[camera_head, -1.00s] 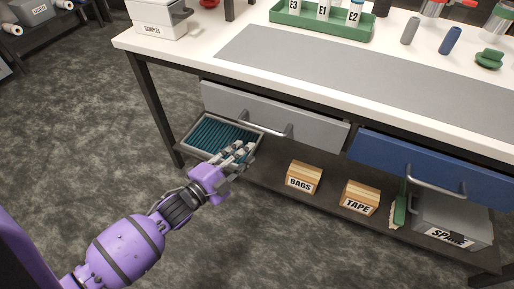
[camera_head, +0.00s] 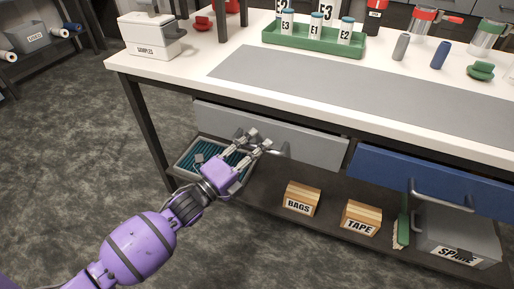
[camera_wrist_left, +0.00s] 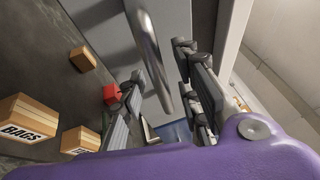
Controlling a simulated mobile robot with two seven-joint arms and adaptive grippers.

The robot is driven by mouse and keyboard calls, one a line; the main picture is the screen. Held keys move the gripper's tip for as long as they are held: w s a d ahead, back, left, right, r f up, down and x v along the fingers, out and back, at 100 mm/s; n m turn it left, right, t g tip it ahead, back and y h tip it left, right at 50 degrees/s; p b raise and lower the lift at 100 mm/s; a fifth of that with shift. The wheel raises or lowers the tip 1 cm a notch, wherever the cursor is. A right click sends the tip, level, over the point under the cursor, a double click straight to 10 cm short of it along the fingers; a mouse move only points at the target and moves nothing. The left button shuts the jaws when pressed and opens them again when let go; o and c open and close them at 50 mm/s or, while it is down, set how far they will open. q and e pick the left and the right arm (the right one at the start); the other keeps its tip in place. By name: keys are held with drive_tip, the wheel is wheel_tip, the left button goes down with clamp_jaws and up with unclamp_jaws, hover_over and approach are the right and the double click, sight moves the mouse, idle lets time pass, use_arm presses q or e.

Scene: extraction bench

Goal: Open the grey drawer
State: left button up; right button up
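The grey drawer (camera_head: 310,146) hangs under the left part of the white bench top, and none of its inside shows. Its metal bar handle (camera_head: 286,150) is partly hidden behind my left gripper. My left gripper (camera_head: 259,140) is at the left part of this handle, with its fingers spread. In the left wrist view the handle (camera_wrist_left: 152,55) runs between the open fingers (camera_wrist_left: 160,88), which are not closed on it. I cannot tell whether they touch it. My right gripper is not in view.
A blue drawer (camera_head: 450,178) with its own handle is to the right. The lower shelf holds a teal ribbed tray (camera_head: 186,160), a BAGS box (camera_head: 301,198), a TAPE box (camera_head: 361,217) and a grey case (camera_head: 455,235). Open floor lies in front.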

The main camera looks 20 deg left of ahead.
use_arm(q)
clamp_jaws()
idle(0.5)
drive_tip(key=s+a+p, duration=0.1)
drive_tip(key=s+p, duration=0.8)
drive_tip(key=s, duration=1.9)
drive_tip(key=shift+s, duration=0.35)
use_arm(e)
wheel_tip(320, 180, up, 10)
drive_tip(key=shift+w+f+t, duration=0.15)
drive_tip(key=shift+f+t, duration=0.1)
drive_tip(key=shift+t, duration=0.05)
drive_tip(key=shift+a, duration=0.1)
